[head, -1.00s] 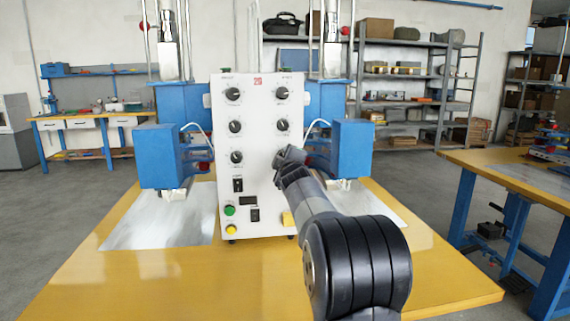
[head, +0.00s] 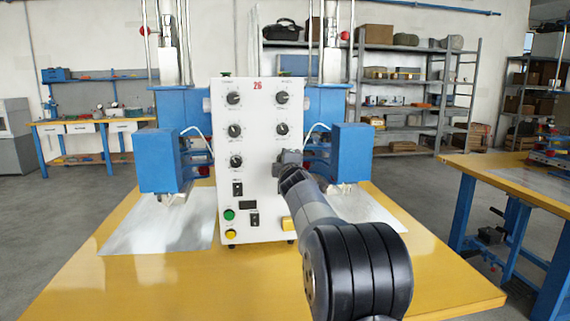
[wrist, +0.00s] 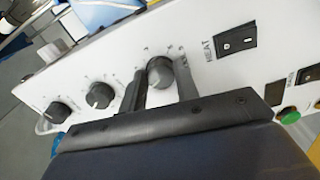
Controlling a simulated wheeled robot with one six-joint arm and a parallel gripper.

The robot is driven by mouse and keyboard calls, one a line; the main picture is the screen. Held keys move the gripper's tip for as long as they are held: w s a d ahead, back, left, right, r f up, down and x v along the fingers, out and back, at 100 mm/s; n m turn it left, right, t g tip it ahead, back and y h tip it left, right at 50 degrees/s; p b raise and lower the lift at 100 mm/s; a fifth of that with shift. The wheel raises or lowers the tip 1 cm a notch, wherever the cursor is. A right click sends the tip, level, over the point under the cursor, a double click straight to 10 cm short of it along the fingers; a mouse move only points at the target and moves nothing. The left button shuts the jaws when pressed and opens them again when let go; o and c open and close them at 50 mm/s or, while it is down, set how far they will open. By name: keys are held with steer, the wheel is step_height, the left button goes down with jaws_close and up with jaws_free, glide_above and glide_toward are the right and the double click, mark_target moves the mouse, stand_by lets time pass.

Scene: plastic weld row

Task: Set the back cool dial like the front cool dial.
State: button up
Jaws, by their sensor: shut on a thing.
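A white control panel (head: 259,135) faces me with two columns of dark grey dials. My gripper (wrist: 160,88) is shut on the lowest dial of the right column (wrist: 160,70), one finger on each side of its knob. That dial appears to be the back cool dial, but I cannot read its label. In the head view my gripper (head: 290,158) hides it. The lowest dial of the left column (head: 236,161), seemingly the front cool dial, is in plain view; its pointer is too small to read surely. The wrist view does not show the left column.
Two more right-column dials (wrist: 98,95) sit close beside my gripper. A black switch marked HEAT (wrist: 236,40) lies just past the held dial. Blue press heads (head: 158,158) flank the panel on the yellow table (head: 200,280). A green button (head: 229,214) is low on the left.

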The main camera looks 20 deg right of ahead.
steer(key=o, duration=1)
steer(key=shift+c, duration=0.2)
steer(key=b+v, duration=0.2)
steer(key=v, duration=0.9)
steer(key=shift+b, duration=0.3)
steer(key=shift+w, duration=0.2)
steer(key=p+x, duration=0.2)
steer(key=x, duration=0.8)
steer(key=shift+w+p, duration=0.3)
steer(key=shift+w, duration=0.05)
steer(key=shift+s+d, duration=0.1)
